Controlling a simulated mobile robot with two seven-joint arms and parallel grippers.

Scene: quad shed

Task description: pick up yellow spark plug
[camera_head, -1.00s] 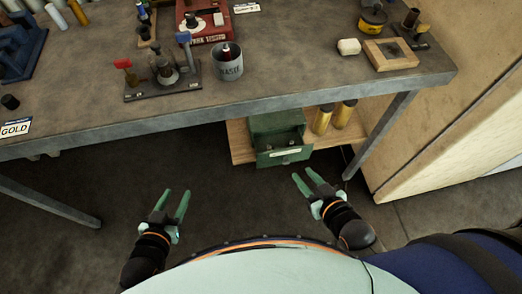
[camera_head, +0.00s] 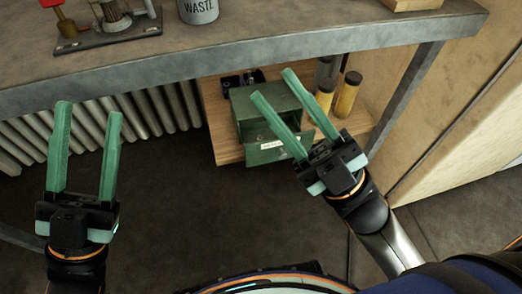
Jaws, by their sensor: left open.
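I cannot make out a yellow spark plug in the head view. A green metal box (camera_head: 245,116) stands on the low wooden shelf, with its drawer (camera_head: 264,154) partly pulled out. The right gripper's fingers hide part of the box and the drawer's inside. My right gripper (camera_head: 274,84) is open and appears in front of the box, with nothing seen between its fingers. My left gripper (camera_head: 89,110) is open and empty at the left, its fingers pointing up below the workbench edge.
The workbench (camera_head: 200,52) crosses the top, carrying a grey waste cup (camera_head: 199,10) and a dark stand (camera_head: 108,34). Yellow-gold cylinders (camera_head: 348,95) stand on the shelf (camera_head: 226,150) beside the box. A ribbed radiator (camera_head: 150,110) is behind. A bench leg (camera_head: 405,95) stands at right.

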